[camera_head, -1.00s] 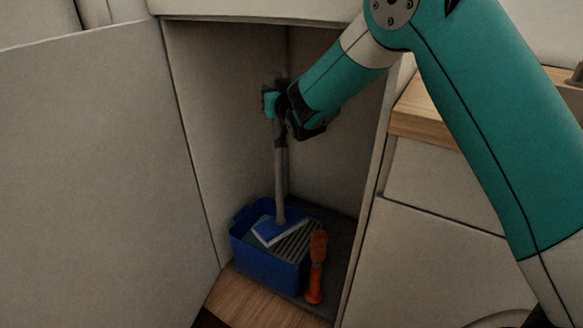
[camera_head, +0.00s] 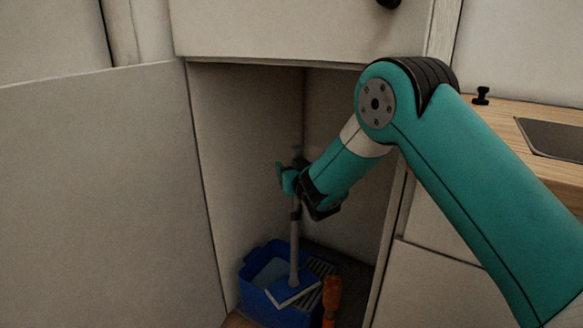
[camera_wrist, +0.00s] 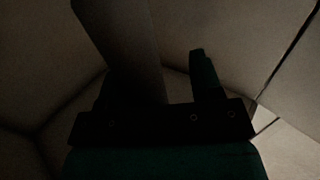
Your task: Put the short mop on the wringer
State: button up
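The short mop (camera_head: 295,237) has a grey handle and a flat blue and white head (camera_head: 293,292). It stands nearly upright, with its head over the grey slatted wringer (camera_head: 322,267) on the blue bucket (camera_head: 272,307); whether all of the head bears on the slats I cannot tell. My gripper (camera_head: 297,182) is around the upper handle. In the dark wrist view the handle (camera_wrist: 125,45) rises between the fingers, with a gap to the right finger, so my gripper looks open. The left finger is mostly hidden behind the handle.
An orange-handled tool (camera_head: 331,296) stands close at the bucket's right. The cabinet walls enclose the bucket, and a large open door (camera_head: 95,200) is at the left. A wooden counter (camera_head: 500,125) is at the right.

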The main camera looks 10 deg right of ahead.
jog(key=shift+r, duration=0.15)
jog(key=shift+s, duration=0.3)
jog(key=s+d+m+g+h+b, duration=0.1)
jog(key=s+d+m+g+b, duration=0.15)
jog(key=s, duration=0.75)
jog(key=s+d+m+g+h+b, duration=0.1)
jog(key=s+d+g+b, duration=0.2)
jog(key=s, duration=0.6)
jog(key=s+a+r+n+g+y, duration=0.1)
jog(key=s+n+g, duration=0.2)
jog(key=s, duration=0.6)
jog(key=s+a+r+n+g+y, duration=0.1)
jog(key=s+a+n+g, duration=0.1)
jog(key=s+g, duration=0.3)
jog(key=s+a+n+g+y, duration=0.1)
jog(key=s+n+g, duration=0.3)
jog(key=s, duration=0.9)
jog(key=shift+a+r+p, duration=0.35)
jog(key=shift+a+r, duration=0.05)
jog(key=shift+a, duration=0.35)
